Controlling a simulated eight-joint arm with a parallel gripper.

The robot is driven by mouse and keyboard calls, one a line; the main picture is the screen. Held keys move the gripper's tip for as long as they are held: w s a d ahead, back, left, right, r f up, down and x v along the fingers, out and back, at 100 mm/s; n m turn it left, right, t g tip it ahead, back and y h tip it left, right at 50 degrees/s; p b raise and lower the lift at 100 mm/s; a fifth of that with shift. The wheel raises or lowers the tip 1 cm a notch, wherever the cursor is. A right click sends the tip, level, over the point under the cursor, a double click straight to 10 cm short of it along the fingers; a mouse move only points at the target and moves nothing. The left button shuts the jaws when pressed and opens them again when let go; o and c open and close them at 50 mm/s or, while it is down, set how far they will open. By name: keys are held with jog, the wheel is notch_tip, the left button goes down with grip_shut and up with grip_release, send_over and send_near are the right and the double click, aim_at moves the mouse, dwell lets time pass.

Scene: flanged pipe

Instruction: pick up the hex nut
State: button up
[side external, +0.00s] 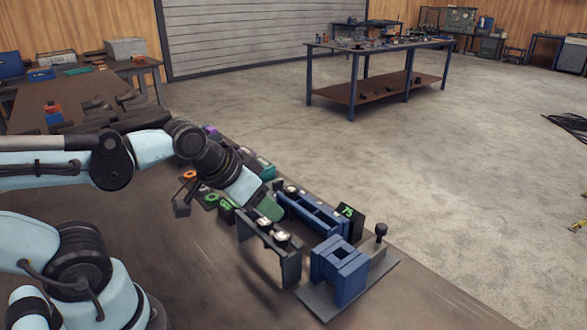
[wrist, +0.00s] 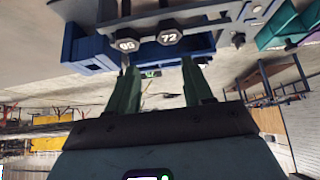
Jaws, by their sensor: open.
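My gripper (side external: 268,209) reaches down from the left, its green fingers beside the dark grey rack (side external: 291,268). The wrist view shows the two fingers (wrist: 160,66) apart, with nothing between them. Two hexagonal dark pieces, marked 96 (wrist: 127,44) and 72 (wrist: 169,37), sit side by side on a rack beyond the fingertips. Small light-topped pieces (side external: 283,237) sit on the grey rack in the side view. I cannot tell for certain which piece is the hex nut. My fingers partly hide the rack's far end.
A blue rack (side external: 318,216) stands behind the grey one. A blue block fixture (side external: 340,272) stands on a grey plate (side external: 383,277) with a black-knobbed post (side external: 381,232). A black box marked T5 (side external: 348,217) is nearby. The bench's front area (side external: 215,285) is clear.

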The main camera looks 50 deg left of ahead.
jog(key=w+a+r+g+y, duration=0.1)
jog(key=w+a+g, duration=0.1)
jog(key=a, duration=0.5)
jog(key=w+a+r+g, duration=0.1)
jog(key=a+g, duration=0.1)
jog(key=a, duration=0.5)
jog(key=g+h, duration=0.1)
jog(key=g, duration=0.2)
send_over(212, 197)
notch_tip(212, 197, down, 4)
jog(key=r, duration=0.1)
notch_tip(212, 197, down, 12)
jog(key=shift+f, duration=0.15)
jog(key=c, duration=0.9)
jog(key=shift+o, duration=0.2)
